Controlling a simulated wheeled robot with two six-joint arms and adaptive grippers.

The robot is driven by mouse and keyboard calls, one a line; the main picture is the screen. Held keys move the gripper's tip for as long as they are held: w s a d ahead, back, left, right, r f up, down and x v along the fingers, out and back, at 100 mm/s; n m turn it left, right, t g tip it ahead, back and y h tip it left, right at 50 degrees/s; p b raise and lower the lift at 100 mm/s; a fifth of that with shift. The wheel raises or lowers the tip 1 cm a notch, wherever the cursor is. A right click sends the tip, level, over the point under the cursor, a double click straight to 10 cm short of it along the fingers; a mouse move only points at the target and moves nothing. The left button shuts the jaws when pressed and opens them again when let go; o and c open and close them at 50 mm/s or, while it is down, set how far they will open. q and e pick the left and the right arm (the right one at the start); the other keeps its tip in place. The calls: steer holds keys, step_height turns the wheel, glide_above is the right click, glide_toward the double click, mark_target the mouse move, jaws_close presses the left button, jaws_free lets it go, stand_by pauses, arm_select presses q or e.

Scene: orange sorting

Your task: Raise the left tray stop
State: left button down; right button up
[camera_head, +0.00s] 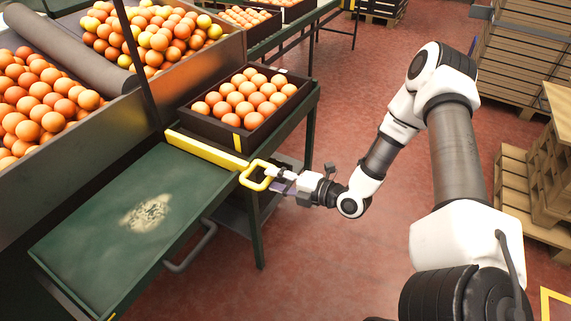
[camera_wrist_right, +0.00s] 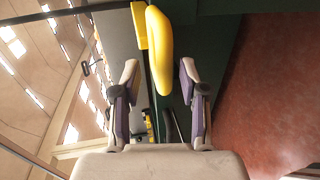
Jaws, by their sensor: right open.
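The tray stop is a yellow bar (camera_head: 205,150) across the green table, just in front of a dark crate of oranges. A yellow loop handle (camera_head: 246,180) sits at its right end, over the table edge. My right gripper (camera_head: 279,180) is at the handle's right side. In the right wrist view the open fingers (camera_wrist_right: 160,75) stand on either side of the yellow handle (camera_wrist_right: 158,38), with gaps showing and no grip on it. My left gripper is not in view.
The dark crate (camera_head: 226,132) full of oranges stands behind the bar. The green table top (camera_head: 90,215) in front is bare except for a pale worn patch. Bins of oranges line the left. Pallets (camera_head: 520,185) stand at the right; red floor (camera_head: 330,260) lies between.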

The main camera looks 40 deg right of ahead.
steer(key=v, duration=0.5)
steer(key=shift+f, duration=0.1)
stand_by(0.4)
